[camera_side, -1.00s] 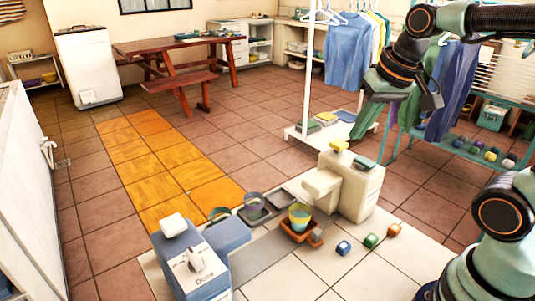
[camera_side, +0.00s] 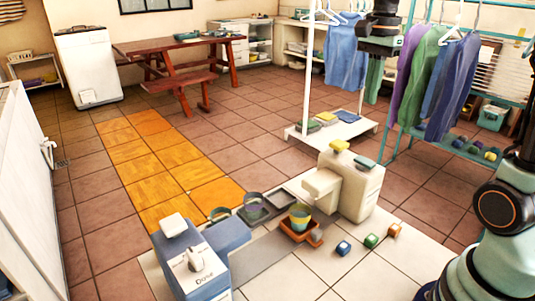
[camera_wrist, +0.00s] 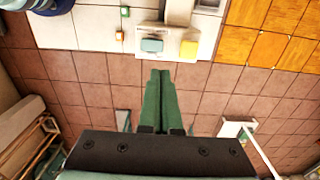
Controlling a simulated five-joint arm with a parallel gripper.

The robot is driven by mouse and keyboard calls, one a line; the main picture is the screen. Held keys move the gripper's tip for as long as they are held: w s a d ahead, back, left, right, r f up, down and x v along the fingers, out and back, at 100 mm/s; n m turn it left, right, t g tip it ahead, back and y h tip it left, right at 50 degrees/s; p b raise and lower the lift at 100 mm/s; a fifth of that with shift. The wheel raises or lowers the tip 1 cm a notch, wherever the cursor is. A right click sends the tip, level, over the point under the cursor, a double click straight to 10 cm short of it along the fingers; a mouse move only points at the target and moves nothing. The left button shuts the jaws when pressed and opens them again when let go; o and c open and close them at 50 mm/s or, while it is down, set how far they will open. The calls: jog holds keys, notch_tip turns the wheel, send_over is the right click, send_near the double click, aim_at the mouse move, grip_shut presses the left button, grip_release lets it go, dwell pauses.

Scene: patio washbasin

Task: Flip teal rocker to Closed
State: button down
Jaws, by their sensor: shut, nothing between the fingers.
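The teal rocker (camera_side: 364,163) sits on top of the cream block (camera_side: 357,192) at the right end of the washbasin area. It looks slanted, but I cannot read any marking on it. In the wrist view the teal rocker (camera_wrist: 152,45) is just beyond my fingertips, slightly left of them. A yellow rocker (camera_side: 340,146) sits beside it on the same block, and it also shows in the wrist view (camera_wrist: 188,48). My gripper (camera_side: 372,101) is high above the floor with its green fingers pointing down. In the wrist view my gripper (camera_wrist: 160,72) is shut and empty, apart from the rocker.
Small blue (camera_side: 343,247), green (camera_side: 371,240) and orange (camera_side: 394,230) cubes lie on the pale tiles in front of the block. A brown tray (camera_side: 297,234) holds a cup (camera_side: 299,217). A clothes rack (camera_side: 306,75) with hanging shirts stands behind.

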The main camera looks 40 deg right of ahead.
aim_at(359, 157)
notch_tip(359, 157, down, 14)
jog(key=shift+f, duration=0.1)
dwell(0.6)
jog(key=shift+w+f, duration=0.1)
dwell(0.4)
jog(key=shift+s+r, duration=0.35)
jog(key=shift+s, duration=0.4)
